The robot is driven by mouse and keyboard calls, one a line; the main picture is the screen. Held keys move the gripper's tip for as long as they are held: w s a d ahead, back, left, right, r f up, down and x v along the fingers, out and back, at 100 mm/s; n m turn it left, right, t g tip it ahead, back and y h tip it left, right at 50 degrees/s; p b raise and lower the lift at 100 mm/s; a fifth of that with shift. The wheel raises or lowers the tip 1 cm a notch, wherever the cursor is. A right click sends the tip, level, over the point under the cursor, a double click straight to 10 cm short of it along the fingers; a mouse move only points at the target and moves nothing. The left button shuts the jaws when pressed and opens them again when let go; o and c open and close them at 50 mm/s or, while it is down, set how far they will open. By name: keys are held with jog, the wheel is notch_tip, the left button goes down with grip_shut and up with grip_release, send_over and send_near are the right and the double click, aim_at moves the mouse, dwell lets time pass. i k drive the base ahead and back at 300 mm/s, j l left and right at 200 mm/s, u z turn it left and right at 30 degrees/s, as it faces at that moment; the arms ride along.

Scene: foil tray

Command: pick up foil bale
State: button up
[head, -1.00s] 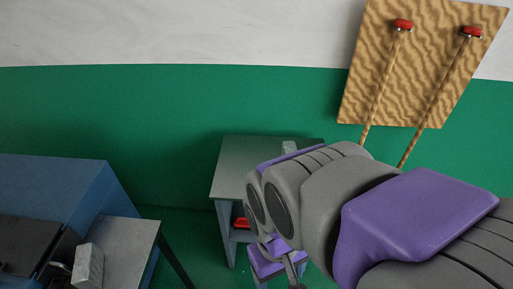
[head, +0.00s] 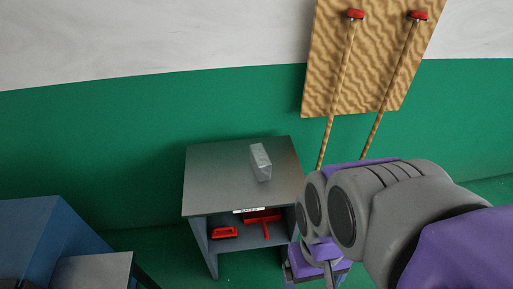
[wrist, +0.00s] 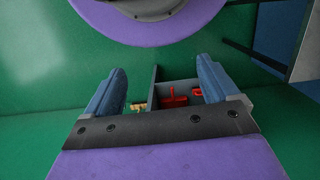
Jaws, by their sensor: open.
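A silver-grey block that looks like the foil bale (head: 260,161) lies on top of the grey table in the head view, right of the top's middle. My gripper (wrist: 162,82) shows two blue-grey fingers spread wide with nothing between them in the wrist view. In the head view my gripper (head: 328,272) is low at the right front of the table, below the top and apart from the bale, partly hidden by my arm. The bale is not seen in the wrist view.
The grey table (head: 220,178) has a lower shelf with red items (head: 224,232) and a label on its front edge. A blue cabinet (head: 40,235) and a side table (head: 92,272) stand at left. A wooden board (head: 370,60) with two red-tipped poles hangs on the wall.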

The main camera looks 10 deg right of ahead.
aim_at(261, 164)
jog(key=i+l, duration=0.1)
jog(key=l, duration=0.3)
jog(key=i+l+u, duration=0.1)
jog(key=l+u, duration=0.2)
jog(key=l, duration=0.5)
jog(key=l+u, duration=0.3)
jog(key=l, duration=0.5)
jog(key=u, duration=1.1)
